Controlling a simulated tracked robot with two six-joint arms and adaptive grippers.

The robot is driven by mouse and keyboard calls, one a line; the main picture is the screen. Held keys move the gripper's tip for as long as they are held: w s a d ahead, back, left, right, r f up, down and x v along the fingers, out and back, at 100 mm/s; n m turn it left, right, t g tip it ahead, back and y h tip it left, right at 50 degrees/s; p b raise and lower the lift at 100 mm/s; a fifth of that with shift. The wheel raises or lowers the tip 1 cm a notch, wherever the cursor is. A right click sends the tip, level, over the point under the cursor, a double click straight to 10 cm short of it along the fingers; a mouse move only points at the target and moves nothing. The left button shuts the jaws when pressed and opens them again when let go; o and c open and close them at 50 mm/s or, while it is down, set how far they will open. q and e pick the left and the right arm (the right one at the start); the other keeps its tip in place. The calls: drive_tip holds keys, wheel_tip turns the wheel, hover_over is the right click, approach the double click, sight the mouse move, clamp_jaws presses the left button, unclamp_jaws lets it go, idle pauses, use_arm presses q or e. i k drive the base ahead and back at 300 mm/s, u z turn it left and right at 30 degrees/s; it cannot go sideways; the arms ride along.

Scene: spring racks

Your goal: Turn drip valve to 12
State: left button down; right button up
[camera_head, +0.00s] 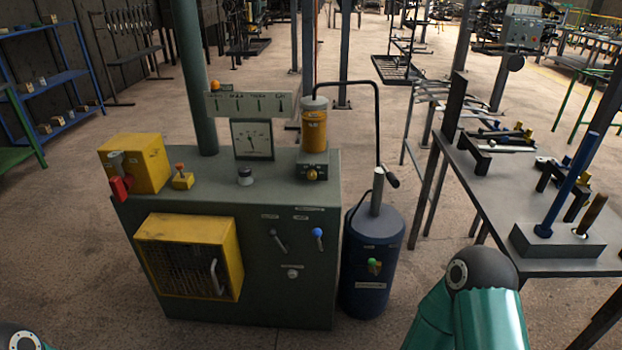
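A green machine cabinet (288,197) stands in the middle of the view. On its top right sits an amber cylinder (313,130) with a grey cap, on a grey block. The block's front carries a small dark fitting with a yellowish knob (312,174); this may be the drip valve, but no label or number on it is readable. A blue tank (370,262) beside the cabinet has a small green valve knob (374,264) on its front. Neither gripper is in view; only parts of my arms show at the bottom edge.
The cabinet bears a gauge (252,139), a yellow box with a red switch (121,187), a black knob (245,176), a blue-tipped lever (318,233) and a yellow mesh door (190,255). A bent black pipe (378,110) rises above the tank. A tool-covered table (487,190) stands right.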

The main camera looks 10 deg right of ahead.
sight(312, 174)
drive_tip(key=z, duration=0.05)
drive_tip(key=i, duration=1)
drive_tip(key=u, duration=0.05)
